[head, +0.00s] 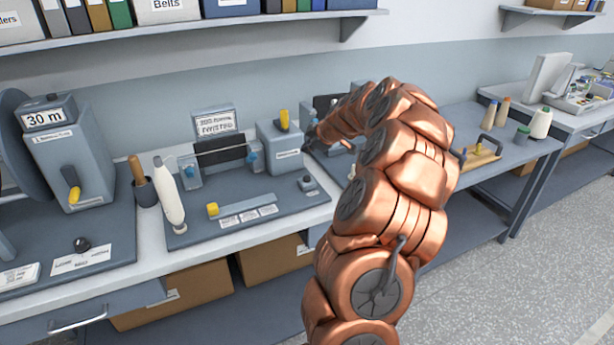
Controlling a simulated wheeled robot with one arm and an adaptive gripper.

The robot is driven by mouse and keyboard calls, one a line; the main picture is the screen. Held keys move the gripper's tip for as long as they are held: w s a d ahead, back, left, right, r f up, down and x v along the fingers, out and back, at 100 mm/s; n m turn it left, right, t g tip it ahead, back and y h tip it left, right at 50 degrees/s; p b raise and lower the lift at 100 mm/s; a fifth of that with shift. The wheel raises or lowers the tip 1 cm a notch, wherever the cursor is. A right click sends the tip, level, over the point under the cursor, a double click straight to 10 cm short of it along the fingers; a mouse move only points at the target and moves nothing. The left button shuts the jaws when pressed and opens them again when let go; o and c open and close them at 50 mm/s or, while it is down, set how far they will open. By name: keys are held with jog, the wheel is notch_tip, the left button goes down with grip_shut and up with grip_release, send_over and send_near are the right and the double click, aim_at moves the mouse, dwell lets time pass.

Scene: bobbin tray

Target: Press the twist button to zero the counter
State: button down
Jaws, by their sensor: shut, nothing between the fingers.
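A small dark round button (307,180) sits on a low grey base at the right end of the middle station's board (290,205). A sign (215,123) behind that station seems to read "twisting", its other words too small to read. I cannot make out a counter display there. My gripper (314,138) is at the end of my copper arm, behind and above the small button and apart from it in the picture. It is small and dark, partly hidden by the arm and merging with the fixtures behind; it is shut and empty.
A white spindle (169,195) stands at the board's left end. Another black knob (82,244) is by the "30 m" machine (70,150). A shelf (200,28) hangs above. My arm hides the bench's middle right.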

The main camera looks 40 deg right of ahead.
jog(key=p, duration=0.2)
send_over(308, 178)
notch_tip(308, 178, down, 5)
jog(key=shift+r, duration=0.15)
notch_tip(308, 178, down, 3)
jog(key=b, duration=0.4)
jog(key=shift+r, duration=0.1)
jog(key=shift+f+b, duration=0.9)
jog(key=shift+b, duration=1.15)
dwell(2.0)
jog(key=shift+r, duration=0.15)
jog(key=shift+r+b, duration=0.35)
jog(key=shift+r, duration=0.45)
jog(key=shift+r+b, duration=0.55)
jog(key=shift+r, duration=1.95)
